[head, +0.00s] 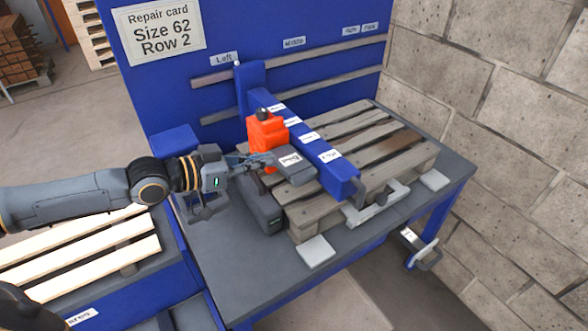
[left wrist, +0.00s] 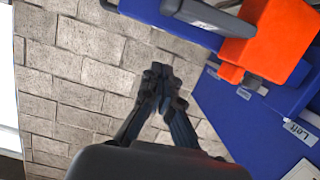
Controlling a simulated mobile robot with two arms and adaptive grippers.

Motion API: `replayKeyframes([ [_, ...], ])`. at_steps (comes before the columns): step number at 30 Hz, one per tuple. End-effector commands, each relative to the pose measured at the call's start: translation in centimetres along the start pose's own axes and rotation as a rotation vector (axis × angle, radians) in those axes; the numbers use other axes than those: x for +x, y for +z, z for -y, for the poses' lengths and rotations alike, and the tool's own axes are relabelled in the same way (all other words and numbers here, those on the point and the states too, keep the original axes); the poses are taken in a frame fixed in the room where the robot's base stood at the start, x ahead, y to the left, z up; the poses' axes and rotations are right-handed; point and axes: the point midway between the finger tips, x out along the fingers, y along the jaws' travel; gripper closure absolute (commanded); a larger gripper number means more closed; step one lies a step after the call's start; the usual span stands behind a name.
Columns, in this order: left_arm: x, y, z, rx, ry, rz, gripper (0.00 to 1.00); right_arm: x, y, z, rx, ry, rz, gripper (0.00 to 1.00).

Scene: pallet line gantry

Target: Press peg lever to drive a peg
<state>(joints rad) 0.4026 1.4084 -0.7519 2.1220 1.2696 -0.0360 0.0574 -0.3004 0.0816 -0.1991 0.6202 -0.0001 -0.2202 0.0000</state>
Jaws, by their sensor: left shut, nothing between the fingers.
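The orange peg unit (head: 267,142) sits on the blue gantry beam (head: 300,140) above the pallet, with a dark knob on top. A dark grey bar with a white label (head: 290,163), which looks like the peg lever, sticks out beside it toward the front. My left gripper (head: 262,162) is shut and empty, close to the orange unit and the bar; contact cannot be told. In the left wrist view the shut fingers (left wrist: 160,85) point at the wall, and the orange unit (left wrist: 265,45) with a grey bar (left wrist: 215,18) is up and right, apart from them. My right gripper is not in view.
A grey slatted pallet (head: 350,150) lies on the dark table (head: 225,255) under the beam. A blue back panel with a repair card (head: 160,30) reading "Size 62 Row 2" stands behind. Pale slats (head: 90,255) lie at the lower left. A block wall (head: 500,120) bounds the right.

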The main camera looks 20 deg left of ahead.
Motion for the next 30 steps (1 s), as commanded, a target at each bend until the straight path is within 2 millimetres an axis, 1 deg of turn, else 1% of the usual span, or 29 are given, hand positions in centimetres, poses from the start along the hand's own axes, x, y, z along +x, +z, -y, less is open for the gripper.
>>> replayKeyframes([
  [2,0.6,0.2,-0.1,-0.010,0.006,0.000,1.00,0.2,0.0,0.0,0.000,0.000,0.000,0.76],
  [3,1.1,-0.3,-0.2,-0.008,0.008,-0.004,1.00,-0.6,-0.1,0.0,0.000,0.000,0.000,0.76],
  [4,1.4,-0.4,-0.2,-0.007,0.008,-0.004,1.00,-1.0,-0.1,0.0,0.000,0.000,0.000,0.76],
  [8,3.1,-0.4,-0.2,-0.007,0.007,-0.003,1.00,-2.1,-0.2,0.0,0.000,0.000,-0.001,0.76],
  [17,8.1,-0.5,-0.2,-0.006,0.007,-0.003,1.00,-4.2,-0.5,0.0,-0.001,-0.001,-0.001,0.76],
  [19,8.4,1.2,-0.1,-0.004,0.006,0.006,1.00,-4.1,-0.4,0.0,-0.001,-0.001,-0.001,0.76],
  [23,8.8,2.9,-0.1,-0.003,0.006,0.003,1.00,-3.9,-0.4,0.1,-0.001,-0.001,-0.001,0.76],
  [27,9.0,3.8,-0.1,-0.002,0.005,0.001,1.00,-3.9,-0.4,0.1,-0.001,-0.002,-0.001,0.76],
  [30,9.0,3.9,-0.1,0.000,0.005,0.001,1.00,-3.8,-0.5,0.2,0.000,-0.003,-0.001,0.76],
])
